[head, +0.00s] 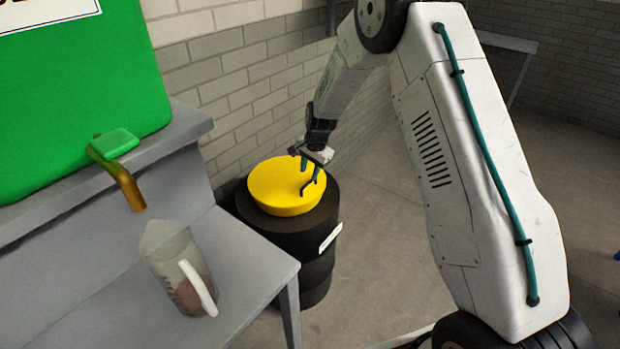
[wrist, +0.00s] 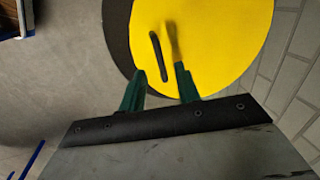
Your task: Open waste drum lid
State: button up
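The waste drum (head: 290,245) is black with a pale label and stands on the floor by the brick wall. Its yellow lid (head: 272,190) sits on top and looks closed. A dark bar handle on the lid (wrist: 159,57) shows in the wrist view, just beyond my fingertips. My gripper (head: 307,176) is above the right part of the lid, pointing down. Its two green fingers (wrist: 160,84) are apart with nothing between them. Whether the fingertips touch the lid I cannot tell.
A grey bench (head: 245,265) stands left of the drum. On it is a clear measuring jug (head: 172,262) with brownish contents, below the brass tap (head: 128,185) of a green tank (head: 75,80). The floor right of the drum is clear.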

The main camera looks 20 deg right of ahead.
aim_at(308, 184)
jog(key=shift+w+a+f, duration=0.1)
jog(key=shift+w+f, duration=0.05)
jog(key=shift+f, duration=0.65)
jog(key=shift+w+a+f, duration=0.1)
jog(key=shift+a+f, duration=0.05)
jog(key=shift+f, duration=0.6)
jog(key=shift+w+a+f, duration=0.1)
jog(key=shift+w+f, duration=0.05)
jog(key=shift+f, duration=0.65)
jog(key=shift+c, duration=0.3)
